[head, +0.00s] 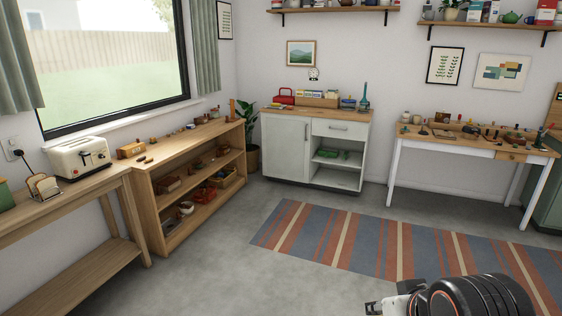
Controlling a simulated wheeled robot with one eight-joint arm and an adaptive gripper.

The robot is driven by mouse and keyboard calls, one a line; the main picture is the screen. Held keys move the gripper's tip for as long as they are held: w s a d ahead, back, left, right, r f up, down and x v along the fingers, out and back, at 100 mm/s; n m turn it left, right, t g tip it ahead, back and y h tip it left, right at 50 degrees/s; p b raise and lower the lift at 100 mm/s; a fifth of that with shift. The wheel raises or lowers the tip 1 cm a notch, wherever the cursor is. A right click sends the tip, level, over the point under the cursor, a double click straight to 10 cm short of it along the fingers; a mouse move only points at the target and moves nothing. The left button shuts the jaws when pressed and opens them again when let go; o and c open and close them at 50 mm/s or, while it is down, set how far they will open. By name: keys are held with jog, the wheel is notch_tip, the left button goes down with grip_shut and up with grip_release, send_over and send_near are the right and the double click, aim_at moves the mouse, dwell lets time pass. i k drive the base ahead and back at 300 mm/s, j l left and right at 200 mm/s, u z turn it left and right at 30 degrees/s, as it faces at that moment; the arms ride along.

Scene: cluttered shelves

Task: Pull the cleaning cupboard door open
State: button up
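A white cabinet with a wooden top (345,115) stands against the back wall. Its left half has a closed door (285,148) with a vertical handle (306,133) near the door's right edge. Its right half has a drawer (342,130) above open shelves. Part of a grey-green cupboard (548,206) shows at the right edge, mostly cut off. I cannot tell for sure which is the cleaning cupboard. My gripper (375,308) shows small at the bottom edge beside my dark arm, far from both, and its fingers are not clear.
A striped rug (395,250) lies on the grey floor before the cabinet. A low wooden shelf unit (190,205) and a bench with a toaster (80,158) line the left. A white-legged table (475,147) stands right. Floor before the cabinet is clear.

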aim_at(286, 138)
jog(key=i, duration=4.55)
jog(key=i+u, duration=0.2)
jog(key=i, duration=0.25)
jog(key=i+l+u, duration=0.15)
jog(key=i, duration=0.35)
